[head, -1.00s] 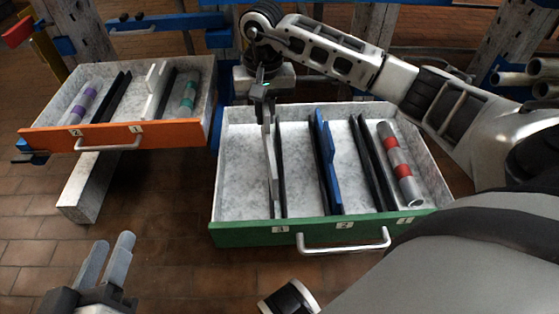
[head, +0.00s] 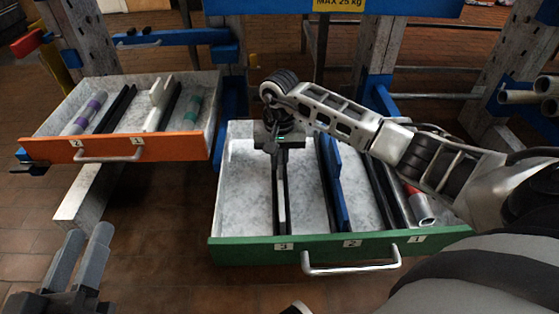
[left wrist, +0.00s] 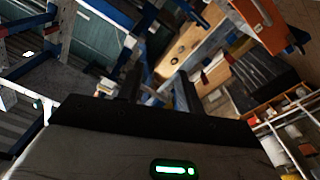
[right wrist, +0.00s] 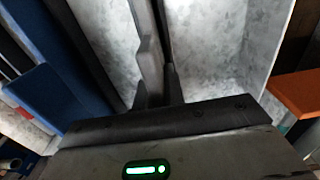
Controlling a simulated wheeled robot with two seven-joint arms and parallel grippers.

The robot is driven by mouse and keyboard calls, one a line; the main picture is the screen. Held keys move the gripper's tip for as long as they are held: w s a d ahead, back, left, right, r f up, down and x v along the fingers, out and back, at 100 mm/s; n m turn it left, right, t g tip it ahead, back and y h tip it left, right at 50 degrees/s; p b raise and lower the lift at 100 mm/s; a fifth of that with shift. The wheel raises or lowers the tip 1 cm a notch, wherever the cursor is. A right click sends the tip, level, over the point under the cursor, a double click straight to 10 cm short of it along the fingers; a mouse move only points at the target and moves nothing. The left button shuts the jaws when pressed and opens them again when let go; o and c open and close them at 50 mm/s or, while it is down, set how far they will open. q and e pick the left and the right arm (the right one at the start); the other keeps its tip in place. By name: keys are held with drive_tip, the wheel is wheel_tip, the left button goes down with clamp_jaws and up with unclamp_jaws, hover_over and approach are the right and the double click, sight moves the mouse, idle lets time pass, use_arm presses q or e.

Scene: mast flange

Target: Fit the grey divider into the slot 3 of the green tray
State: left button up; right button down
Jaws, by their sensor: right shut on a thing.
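The green tray (head: 232,253) is an open drawer with a speckled floor and slots labelled 3, 2 and 1 from left to right. My right gripper (head: 278,146) is over the back of slot 3 (head: 284,247), shut on the grey divider (head: 281,196). The divider lies along the black slot rails, partly hidden by them and the gripper. In the right wrist view the divider (right wrist: 147,48) runs beside a black rail; I cannot tell whether it is fully down. My left gripper (head: 88,236) is empty and open at lower left.
A blue divider (head: 336,185) stands at slot 2. A red-and-white cylinder (head: 420,207) lies at the tray's right, partly under my right arm. Floor between the trays is free.

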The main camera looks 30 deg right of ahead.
drive_tip(key=shift+f, duration=0.15)
drive_tip(key=c, duration=1.5)
unclamp_jaws()
use_arm(q)
drive_tip(key=shift+w+a+r, duration=0.1)
drive_tip(key=shift+w+r, duration=0.05)
drive_tip(key=shift+r, duration=0.1)
